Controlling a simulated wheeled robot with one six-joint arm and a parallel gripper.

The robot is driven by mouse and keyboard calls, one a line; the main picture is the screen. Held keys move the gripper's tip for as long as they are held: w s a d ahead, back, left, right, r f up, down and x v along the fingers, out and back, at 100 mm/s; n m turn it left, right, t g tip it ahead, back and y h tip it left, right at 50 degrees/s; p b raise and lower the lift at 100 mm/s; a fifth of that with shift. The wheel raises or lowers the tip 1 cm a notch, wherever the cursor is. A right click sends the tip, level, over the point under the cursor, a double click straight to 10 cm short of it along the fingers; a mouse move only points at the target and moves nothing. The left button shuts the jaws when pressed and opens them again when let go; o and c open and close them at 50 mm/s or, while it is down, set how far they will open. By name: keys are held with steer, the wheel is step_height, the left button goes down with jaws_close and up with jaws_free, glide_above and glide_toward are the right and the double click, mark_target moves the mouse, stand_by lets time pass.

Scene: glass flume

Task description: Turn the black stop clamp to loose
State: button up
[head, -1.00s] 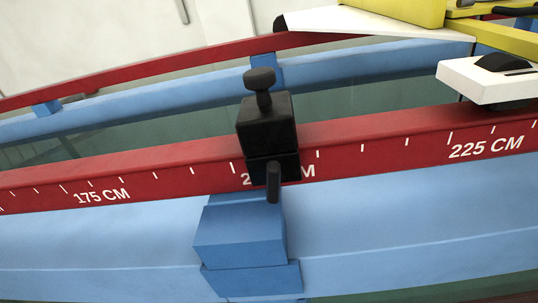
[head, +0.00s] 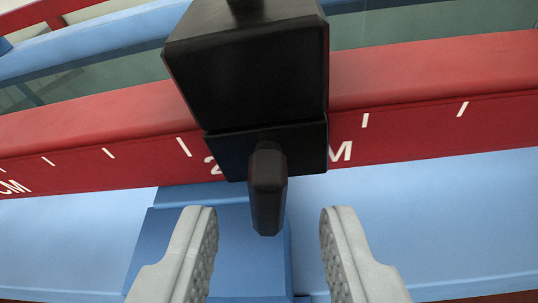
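The black stop clamp (head: 250,70) sits on the red scale rail (head: 430,110) and covers part of the printed number there. Its black lever (head: 267,188) hangs down from the clamp's front face. The top knob is mostly cut off by the upper edge of the picture. My gripper (head: 270,218) is open, with its two grey fingers apart, one low on each side of the lever's lower end. The fingers do not appear to touch the lever or the clamp.
A blue beam (head: 430,220) runs below the red rail, with a blue bracket (head: 248,260) under the clamp behind my fingers. Glass (head: 420,35) shows behind the rail. The rail is clear on both sides of the clamp.

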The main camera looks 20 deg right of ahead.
steer(key=shift+x, duration=1.2)
steer(key=shift+c, duration=0.2)
jaws_close()
